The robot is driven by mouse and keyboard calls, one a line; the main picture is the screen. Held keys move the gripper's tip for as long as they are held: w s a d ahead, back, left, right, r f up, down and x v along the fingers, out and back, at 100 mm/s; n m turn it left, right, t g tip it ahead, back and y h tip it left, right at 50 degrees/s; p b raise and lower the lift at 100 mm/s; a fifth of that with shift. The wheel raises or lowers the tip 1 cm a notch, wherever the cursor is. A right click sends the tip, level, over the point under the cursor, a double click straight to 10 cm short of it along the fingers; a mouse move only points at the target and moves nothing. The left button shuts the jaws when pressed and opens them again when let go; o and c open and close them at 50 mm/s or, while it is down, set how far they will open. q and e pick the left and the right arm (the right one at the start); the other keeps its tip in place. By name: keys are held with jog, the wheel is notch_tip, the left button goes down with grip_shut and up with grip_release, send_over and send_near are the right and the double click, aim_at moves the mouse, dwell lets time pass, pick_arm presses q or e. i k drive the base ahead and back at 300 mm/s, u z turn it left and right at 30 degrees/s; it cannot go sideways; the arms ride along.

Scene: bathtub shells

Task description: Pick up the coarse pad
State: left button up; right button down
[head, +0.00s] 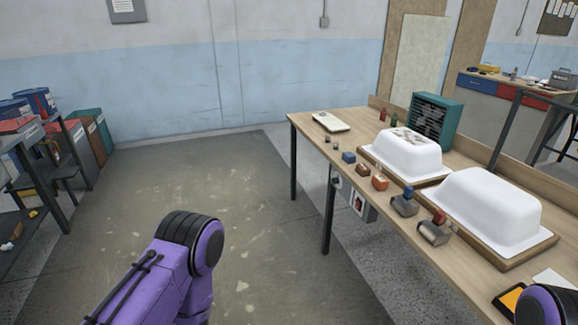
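Several small blocks lie in a row along the near edge of the wooden workbench (465,262): a blue one (348,157), a brown one (362,169) and an orange one (380,183). They look like pads, but I cannot tell which one is the coarse pad. My purple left arm shows at the bottom, left of the bench. A purple part of my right arm shows at the bottom right corner. Neither gripper is in view, and I see nothing held.
Two white tub shells (405,154) (490,207) sit on boards behind the blocks. Two grey tools (405,204) (433,231) stand near the front edge. A teal heater-like box (435,120) stands behind. Shelves with bins (50,160) are at left; the floor (130,210) between is clear.

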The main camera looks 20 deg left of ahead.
aim_at(361, 169)
jog(key=u, duration=0.9)
jog(key=i, duration=3.5)
jog(key=z, duration=2.7)
